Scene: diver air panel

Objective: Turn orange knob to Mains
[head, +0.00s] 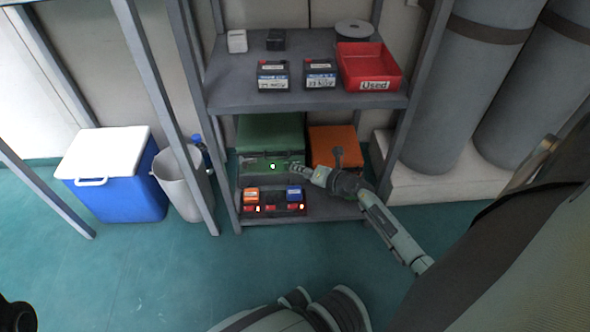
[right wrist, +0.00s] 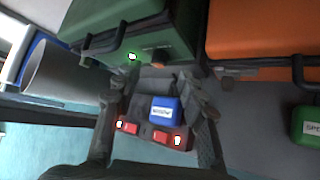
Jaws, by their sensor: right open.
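In front is a dark unit (head: 275,209) with red lights, an orange block (head: 251,196) and a blue block (head: 294,193). My right gripper (head: 299,171) is open in front of the green case, above the unit. In the right wrist view its fingers (right wrist: 163,88) frame the blue block (right wrist: 164,109) and touch nothing that I can tell.
The upper shelf (head: 230,95) carries two labelled black batteries and a red "Used" bin (head: 368,68). Shelf posts stand on both sides. A blue cooler (head: 118,193) and grey bin (head: 181,185) are at left, grey cylinders (head: 450,90) at right. The floor in front is partly free.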

